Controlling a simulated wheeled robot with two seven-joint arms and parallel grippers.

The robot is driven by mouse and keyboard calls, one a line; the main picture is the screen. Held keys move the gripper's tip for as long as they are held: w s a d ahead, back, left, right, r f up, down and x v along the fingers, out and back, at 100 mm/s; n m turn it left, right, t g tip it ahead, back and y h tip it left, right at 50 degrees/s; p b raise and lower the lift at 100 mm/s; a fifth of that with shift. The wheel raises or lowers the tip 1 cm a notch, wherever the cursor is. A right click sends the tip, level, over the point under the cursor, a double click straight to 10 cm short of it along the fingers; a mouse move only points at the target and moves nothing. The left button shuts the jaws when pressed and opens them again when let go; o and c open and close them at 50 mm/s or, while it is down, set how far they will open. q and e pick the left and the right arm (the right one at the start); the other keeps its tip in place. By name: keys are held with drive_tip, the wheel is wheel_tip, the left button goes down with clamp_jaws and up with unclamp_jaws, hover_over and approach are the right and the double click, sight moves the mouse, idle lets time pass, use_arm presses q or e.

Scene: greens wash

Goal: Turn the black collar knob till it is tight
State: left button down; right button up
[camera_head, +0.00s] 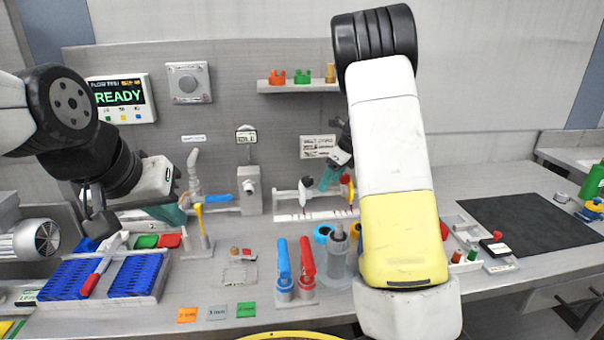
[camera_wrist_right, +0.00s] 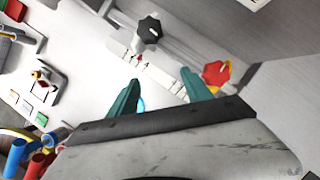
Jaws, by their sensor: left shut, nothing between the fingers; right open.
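The black collar knob (camera_wrist_right: 150,28) is a lobed knob with a pale mark, on a white rail fixture (camera_wrist_right: 172,82) with red pointers. In the head view the knob (camera_head: 306,183) shows small, left of a red knob (camera_head: 346,179). My right gripper (camera_wrist_right: 160,80) is open, its teal fingers apart from the black knob, with nothing between them. In the head view my right gripper (camera_head: 331,177) is at the fixture, partly hidden by my arm.
The red knob with a yellow part (camera_wrist_right: 217,74) is close to my right gripper's finger. Blue and red handled tools (camera_head: 283,262) stand in front of the fixture. A dark mat (camera_head: 525,222) lies clear at right.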

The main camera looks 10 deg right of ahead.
sight(307, 178)
drive_tip(key=w+a, duration=0.5)
drive_tip(key=shift+w+a, duration=0.25)
drive_tip(key=shift+a, duration=0.05)
drive_tip(key=shift+w+a+f, duration=0.15)
drive_tip(key=shift+a+f, duration=0.05)
drive_tip(key=shift+f, duration=0.35)
clamp_jaws()
